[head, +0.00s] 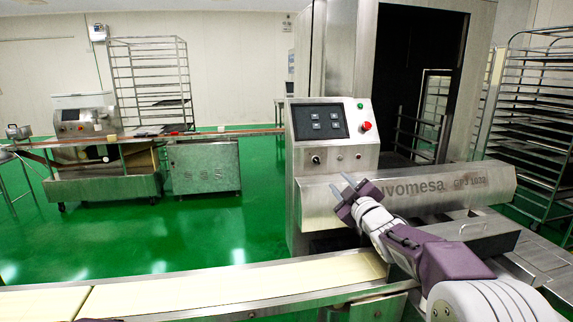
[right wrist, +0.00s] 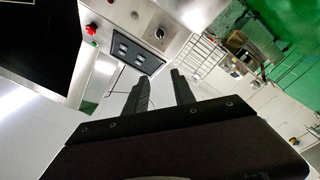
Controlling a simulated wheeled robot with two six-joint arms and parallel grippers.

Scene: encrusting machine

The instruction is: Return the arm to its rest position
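My right arm comes in from the lower right in the head view. Its purple and grey right gripper (head: 342,184) is raised in front of the steel encrusting machine (head: 440,192), near the left end of its lettered front cover. The two fingers stand apart with nothing between them. In the right wrist view the dark fingers of the right gripper (right wrist: 161,77) are also apart and empty. I cannot tell whether the gripper touches the cover. My left gripper does not show.
The control panel (head: 331,121), with a screen and red button, stands just above the gripper. A conveyor with a pale belt (head: 230,290) runs below. A tall rack (head: 545,110) stands at the right. Open green floor (head: 200,225) lies to the left.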

